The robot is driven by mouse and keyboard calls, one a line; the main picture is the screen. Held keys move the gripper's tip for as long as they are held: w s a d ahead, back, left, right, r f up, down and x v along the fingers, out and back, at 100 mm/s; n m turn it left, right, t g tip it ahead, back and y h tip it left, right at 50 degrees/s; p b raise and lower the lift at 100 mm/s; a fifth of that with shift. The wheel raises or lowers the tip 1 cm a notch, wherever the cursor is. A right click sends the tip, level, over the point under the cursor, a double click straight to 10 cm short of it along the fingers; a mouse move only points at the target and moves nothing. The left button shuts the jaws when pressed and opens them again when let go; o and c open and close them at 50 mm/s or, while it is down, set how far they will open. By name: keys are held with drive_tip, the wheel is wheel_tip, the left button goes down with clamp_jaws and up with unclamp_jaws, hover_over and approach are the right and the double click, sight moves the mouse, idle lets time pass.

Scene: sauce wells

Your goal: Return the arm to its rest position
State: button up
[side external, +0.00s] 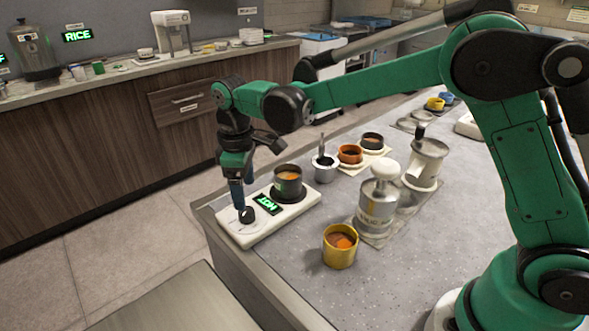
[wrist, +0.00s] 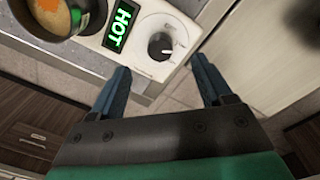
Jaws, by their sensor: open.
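My green arm reaches from the right across the counter in the side external view. My gripper (side external: 243,200) points down above the dial end of a white hot plate (side external: 290,212). In the wrist view my gripper (wrist: 160,80) has its two blue fingers spread apart with nothing between them. The black knob (wrist: 160,46) lies just beyond the fingertips, and no contact shows. A lit green sign reads HOT (wrist: 120,25). A dark pot (side external: 288,183) with orange contents sits on the plate's round burner.
A yellow cup (side external: 340,246) with orange contents stands on the grey counter (side external: 300,290). Behind it are a steel dispenser (side external: 378,205), a metal cup (side external: 325,168) and small sauce pots (side external: 350,154). The hot plate lies near the counter's left edge, with open floor beyond.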

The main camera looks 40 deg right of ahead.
drive_tip(key=s+d+r+m+t, duration=0.2)
drive_tip(key=s+d+m+t, duration=0.1)
drive_tip(key=s, duration=0.4)
drive_tip(key=s+d+r+m+t, duration=0.3)
drive_tip(key=s+d+m, duration=0.2)
drive_tip(key=s, duration=0.2)
drive_tip(key=shift+d+r+t, duration=0.15)
drive_tip(key=shift+d+t, duration=0.15)
drive_tip(key=shift+t, duration=0.1)
